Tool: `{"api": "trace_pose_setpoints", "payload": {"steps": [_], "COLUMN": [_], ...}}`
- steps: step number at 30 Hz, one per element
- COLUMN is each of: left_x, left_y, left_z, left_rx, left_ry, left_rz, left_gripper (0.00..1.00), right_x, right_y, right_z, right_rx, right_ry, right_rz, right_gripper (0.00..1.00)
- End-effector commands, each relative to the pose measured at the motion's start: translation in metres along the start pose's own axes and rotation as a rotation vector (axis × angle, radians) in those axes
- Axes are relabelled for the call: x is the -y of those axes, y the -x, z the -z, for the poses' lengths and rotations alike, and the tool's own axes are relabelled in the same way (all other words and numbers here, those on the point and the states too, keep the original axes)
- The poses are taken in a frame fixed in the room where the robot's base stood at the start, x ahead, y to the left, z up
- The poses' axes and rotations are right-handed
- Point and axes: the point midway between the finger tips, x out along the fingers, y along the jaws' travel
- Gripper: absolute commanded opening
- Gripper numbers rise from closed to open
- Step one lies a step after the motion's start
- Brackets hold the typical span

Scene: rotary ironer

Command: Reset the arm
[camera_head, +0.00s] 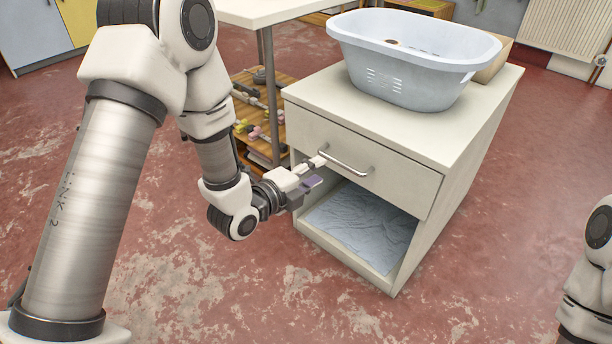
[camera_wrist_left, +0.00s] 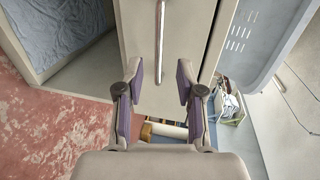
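My left arm (camera_head: 95,190) reaches in from the left of the head view. Its gripper (camera_head: 314,172) is in front of the drawer front (camera_head: 400,180) of a cream cabinet, by the left end of the metal bar handle (camera_head: 345,165). In the left wrist view the two purple-padded fingers (camera_wrist_left: 158,80) stand apart with nothing between them. The handle (camera_wrist_left: 160,40) shows beyond the fingertips, lined up with the gap. A narrow dark gap runs along one edge of the drawer front. My right arm (camera_head: 590,285) shows only at the right edge; its gripper is out of view.
A pale blue laundry basket (camera_head: 410,85) stands on the cabinet top (camera_head: 465,135). A folded blue-grey cloth (camera_head: 360,225) lies in the open compartment under the drawer. A table (camera_head: 265,10) and wooden shelf (camera_head: 270,85) stand behind. The red floor (camera_head: 230,300) in front is clear.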

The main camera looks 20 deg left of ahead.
Motion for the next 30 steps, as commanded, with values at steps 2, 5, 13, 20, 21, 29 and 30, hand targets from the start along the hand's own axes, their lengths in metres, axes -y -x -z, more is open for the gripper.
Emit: {"api": "trace_pose_setpoints", "payload": {"steps": [2, 5, 13, 20, 21, 29, 30], "left_x": [0.000, 0.000, 0.000, -0.001, -0.003, -0.120, -0.148], "left_y": [0.016, 0.028, 0.033, 0.033, 0.033, 0.082, 0.100], "left_z": [-0.001, 0.000, 0.000, 0.000, 0.001, 0.033, 0.038], "left_rx": [0.002, 0.001, -0.001, -0.001, -0.002, 0.003, 0.045], "left_ry": [0.004, 0.001, -0.001, 0.000, 0.003, 0.147, 0.255], "left_rz": [-0.001, 0.000, 0.000, -0.003, -0.012, -0.426, -0.540], "left_gripper": [0.37, 0.37, 0.37, 0.37, 0.37, 0.37, 0.37], "right_x": [0.000, 0.000, 0.000, 0.000, 0.000, 0.001, 0.001], "right_y": [0.000, 0.000, 0.000, 0.001, 0.003, 0.061, 0.069], "right_z": [0.000, 0.000, 0.000, 0.000, 0.000, 0.000, -0.001], "right_rx": [0.000, 0.000, 0.000, 0.000, 0.000, 0.001, 0.002], "right_ry": [0.000, 0.000, 0.000, 0.000, 0.000, 0.002, 0.003], "right_rz": [0.000, 0.000, 0.000, 0.000, 0.000, 0.000, 0.000], "right_gripper": [0.71, 0.71, 0.71, 0.71, 0.71, 0.71, 0.71]}}
